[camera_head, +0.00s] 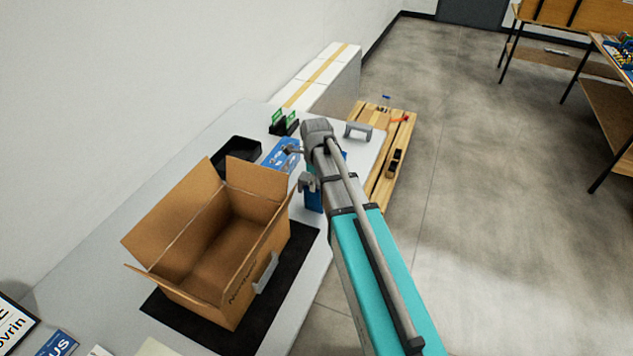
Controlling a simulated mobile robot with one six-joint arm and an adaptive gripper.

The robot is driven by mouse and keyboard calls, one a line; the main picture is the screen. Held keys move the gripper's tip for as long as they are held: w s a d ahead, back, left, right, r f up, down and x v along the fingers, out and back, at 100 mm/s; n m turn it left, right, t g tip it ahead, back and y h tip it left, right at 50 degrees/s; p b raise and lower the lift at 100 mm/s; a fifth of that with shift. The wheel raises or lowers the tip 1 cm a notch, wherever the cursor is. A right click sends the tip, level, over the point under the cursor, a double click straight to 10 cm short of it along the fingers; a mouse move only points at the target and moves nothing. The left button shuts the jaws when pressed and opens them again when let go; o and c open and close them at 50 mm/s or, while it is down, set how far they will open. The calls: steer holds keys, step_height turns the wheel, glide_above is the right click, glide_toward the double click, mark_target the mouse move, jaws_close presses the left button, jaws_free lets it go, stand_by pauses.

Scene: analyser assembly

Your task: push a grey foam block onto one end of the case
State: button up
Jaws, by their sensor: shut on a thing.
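My gripper (308,183) is small in view and partly hidden under my wrist and arm. It is shut at the top of an upright blue body (314,201), which looks like the case. My arm covers much of this blue body, so its ends do not show clearly. One grey foam block (358,130), shaped like a bridge, stands on the table's far right part, apart from my gripper. Another grey piece (265,273), like a foam block, is at the right side of the cardboard box.
The open cardboard box (240,245) stands on a black mat (302,240) on the white table (110,240). A black tray (238,152), a blue printed item (283,155) and a black holder with green pieces (284,122) are behind it. A wooden pallet (385,185) adjoins the table.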

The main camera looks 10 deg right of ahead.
steer(key=shift+f, duration=0.3)
stand_by(0.5)
steer(key=o, duration=1)
steer(key=shift+r, duration=0.15)
steer(key=shift+r+p, duration=3.3)
steer(key=shift+r, duration=0.1)
